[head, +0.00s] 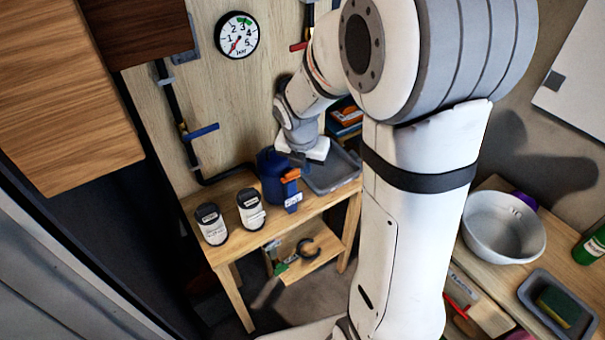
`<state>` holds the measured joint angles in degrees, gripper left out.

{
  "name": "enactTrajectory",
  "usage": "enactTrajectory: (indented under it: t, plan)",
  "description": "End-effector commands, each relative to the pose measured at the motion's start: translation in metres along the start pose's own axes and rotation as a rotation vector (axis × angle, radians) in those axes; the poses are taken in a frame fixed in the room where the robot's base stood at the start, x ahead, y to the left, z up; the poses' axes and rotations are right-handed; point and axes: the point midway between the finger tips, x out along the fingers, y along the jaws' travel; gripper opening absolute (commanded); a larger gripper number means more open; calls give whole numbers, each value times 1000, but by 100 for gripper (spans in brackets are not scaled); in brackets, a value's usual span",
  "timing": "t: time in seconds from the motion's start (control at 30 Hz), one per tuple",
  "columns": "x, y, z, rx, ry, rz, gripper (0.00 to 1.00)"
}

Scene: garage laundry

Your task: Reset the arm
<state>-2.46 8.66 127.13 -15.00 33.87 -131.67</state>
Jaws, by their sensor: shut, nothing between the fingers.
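My gripper (303,155) is shut and empty at the end of my white arm in the head view. It points down over the back of a small wooden table (222,193), close to a blue container (271,178) with an orange part and a grey tray (335,178). I cannot tell whether it touches either of them. My large arm links cover the middle right of the picture.
Two dark-lidded jars (211,224) (251,209) stand on the small table. A pipe with a blue lever (201,131) and a pressure gauge (238,36) are on the wall. At right, a counter holds a bowl (503,228), a green bottle (591,246) and a sponge tray (553,305).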

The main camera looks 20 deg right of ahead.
Motion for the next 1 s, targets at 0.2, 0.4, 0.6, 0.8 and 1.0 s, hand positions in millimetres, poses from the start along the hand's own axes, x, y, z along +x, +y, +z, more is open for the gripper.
enactTrajectory:
  t: [0.2, 0.4, 0.6, 0.8, 1.0]
  plan:
    - [-14, -3, 1, 0, 0, 0, 0]
    - [-14, -3, 1, 1, 1, -1, 0]
    - [-14, -3, 1, 1, 1, -1, 0]
    - [-19, -6, -1, 59, -1, 3, 0]
    - [-48, -21, -16, 450, -2, 26, 0]
